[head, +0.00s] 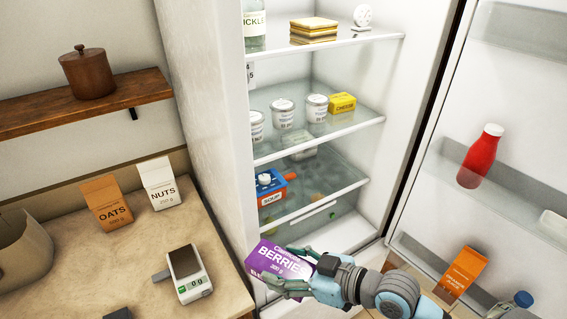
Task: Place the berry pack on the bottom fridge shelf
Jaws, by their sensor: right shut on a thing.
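The berry pack (274,258) is a purple box with white "BERRIES" lettering. My right gripper (287,270) is shut on its right end and holds it tilted, in front of the open fridge's lower left edge. The pack appears outside the fridge, below the lowest glass shelf in the picture. My left gripper is not in view.
White tubs (283,113) and a yellow box (341,102) stand on the shelf above. The open door (503,100) at right holds a red bottle (480,156) and an orange carton (463,271).

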